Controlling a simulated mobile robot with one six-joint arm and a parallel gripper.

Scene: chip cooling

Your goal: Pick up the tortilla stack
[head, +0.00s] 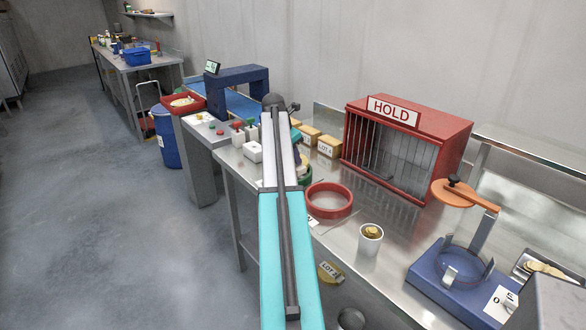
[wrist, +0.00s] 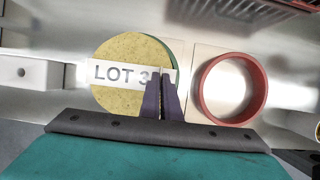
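The tortilla stack (wrist: 128,55) is a round, speckled yellow disc in the wrist view, with a white band marked LOT 3 across it. A green ring (wrist: 174,50) shows along its right edge. My gripper (wrist: 161,74) has two purple fingers, close together, over the right part of the stack and the band's end. I cannot tell whether they touch it or hold anything. In the head view my gripper (head: 298,155) is mostly hidden behind my arm. The green ring (head: 306,176) shows partly there, and the stack inside it is hidden.
An empty red ring (head: 330,200) stands just right of the green one. A white cup (head: 369,240), a blue press (head: 450,278) and the red HOLD cabinet (head: 410,138) stand farther right. Yellow LOT blocks (head: 329,147) lie behind. A LOT 2 stack (head: 330,272) is at the front.

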